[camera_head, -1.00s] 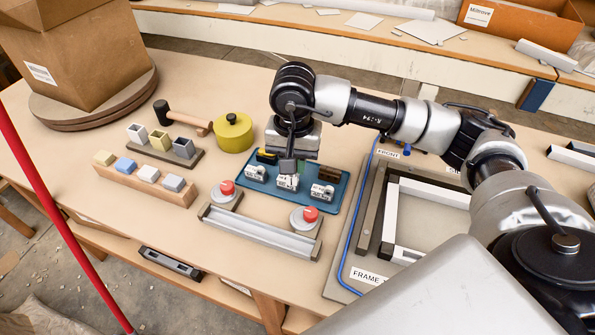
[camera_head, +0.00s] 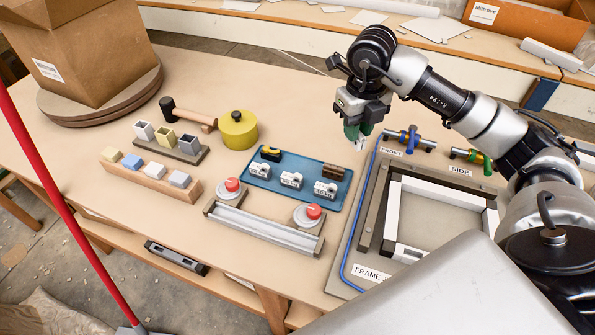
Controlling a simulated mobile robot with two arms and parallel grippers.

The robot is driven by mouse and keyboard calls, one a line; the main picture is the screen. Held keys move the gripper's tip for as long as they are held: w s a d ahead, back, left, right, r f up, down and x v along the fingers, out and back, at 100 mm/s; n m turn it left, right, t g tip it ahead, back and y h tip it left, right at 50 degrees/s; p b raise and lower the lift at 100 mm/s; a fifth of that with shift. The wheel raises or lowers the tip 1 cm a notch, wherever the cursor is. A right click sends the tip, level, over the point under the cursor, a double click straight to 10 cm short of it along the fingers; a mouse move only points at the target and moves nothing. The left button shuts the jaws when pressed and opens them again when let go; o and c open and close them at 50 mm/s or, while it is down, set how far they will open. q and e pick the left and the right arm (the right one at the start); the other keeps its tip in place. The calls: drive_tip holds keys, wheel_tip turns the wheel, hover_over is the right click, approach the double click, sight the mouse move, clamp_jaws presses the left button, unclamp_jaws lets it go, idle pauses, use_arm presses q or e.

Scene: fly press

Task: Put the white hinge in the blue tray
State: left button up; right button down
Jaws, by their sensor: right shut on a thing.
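The blue tray (camera_head: 345,199) lies on the bench, left of the frame fixture. Several small parts lie in it: three white pieces with dark markings (camera_head: 260,169) (camera_head: 291,179) (camera_head: 325,188), a yellow-and-black piece (camera_head: 270,153) and a brown piece (camera_head: 332,171). I cannot tell from their shape which are hinges. My right gripper (camera_head: 355,132) is raised beyond the tray's far right corner, pointing down. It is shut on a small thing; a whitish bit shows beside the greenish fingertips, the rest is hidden. My left gripper is out of view.
Right of the tray stands the frame fixture (camera_head: 368,225) with blue (camera_head: 404,140) and green (camera_head: 474,157) clamps behind it. Two red buttons (camera_head: 233,184) (camera_head: 314,211) and a metal channel (camera_head: 262,228) lie in front. A yellow-green pot (camera_head: 238,130) stands left.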

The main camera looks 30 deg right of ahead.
drive_tip(key=w+a+f, duration=0.2)
drive_tip(key=a, duration=0.1)
drive_tip(key=w+a+f, duration=0.2)
drive_tip(key=w, duration=0.1)
drive_tip(key=w+a+f, duration=0.2)
drive_tip(key=a, duration=0.1)
drive_tip(key=shift+w+a+f+p, duration=0.3)
drive_tip(key=shift+f+p, duration=0.1)
wheel_tip(320, 180, down, 4)
drive_tip(key=shift+f, duration=0.1)
drive_tip(key=shift+f, duration=0.2)
drive_tip(key=c, duration=1)
unclamp_jaws()
drive_tip(key=shift+r, duration=0.1)
